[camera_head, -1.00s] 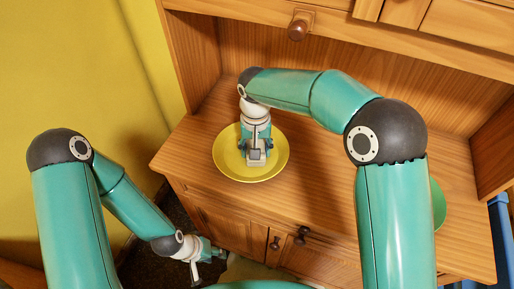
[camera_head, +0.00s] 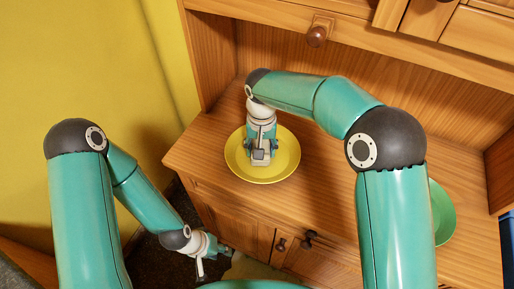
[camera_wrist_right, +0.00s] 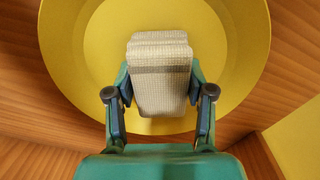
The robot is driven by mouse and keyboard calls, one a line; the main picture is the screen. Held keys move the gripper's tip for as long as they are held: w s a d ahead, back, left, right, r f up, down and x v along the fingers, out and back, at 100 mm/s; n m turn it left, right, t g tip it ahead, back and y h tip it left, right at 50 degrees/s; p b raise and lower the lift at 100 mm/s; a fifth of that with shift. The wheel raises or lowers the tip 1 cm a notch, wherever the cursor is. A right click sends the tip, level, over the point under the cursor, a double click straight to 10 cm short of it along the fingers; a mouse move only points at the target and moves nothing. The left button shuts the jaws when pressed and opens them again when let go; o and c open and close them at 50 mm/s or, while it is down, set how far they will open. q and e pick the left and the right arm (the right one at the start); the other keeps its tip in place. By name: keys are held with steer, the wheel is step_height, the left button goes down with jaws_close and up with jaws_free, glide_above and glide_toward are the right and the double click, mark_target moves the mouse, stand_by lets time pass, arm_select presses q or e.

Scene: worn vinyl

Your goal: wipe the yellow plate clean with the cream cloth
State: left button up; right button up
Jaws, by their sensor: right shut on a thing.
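The yellow plate (camera_head: 287,164) lies on the wooden cabinet top, and its rim and bowl fill much of the right wrist view (camera_wrist_right: 247,45). The cream cloth (camera_wrist_right: 160,85), folded, with a grey-brown band across it, sits between the fingers of my right gripper (camera_wrist_right: 160,103). The gripper is shut on it, pointing down over the plate. In the head view my right gripper (camera_head: 262,156) covers the plate's middle and the cloth is hard to make out. I see no clear mark on the visible yellow. My left gripper (camera_head: 214,262) hangs low in front of the cabinet, empty, fingers apart.
A green plate (camera_head: 444,212) lies on the cabinet top at the right, partly behind my right arm. The cabinet's back panel and upper drawers with a round knob (camera_head: 316,36) rise behind. A yellow wall stands at left. The wooden top around the yellow plate is clear.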

steer(key=shift+s+d+b, duration=0.2)
steer(key=shift+d, duration=0.35)
steer(key=shift+s+d+b, duration=0.15)
steer(key=shift+s+d, duration=0.05)
steer(key=shift+d, duration=0.35)
steer(key=shift+r+p, duration=2.6)
steer(key=shift+r, duration=0.95)
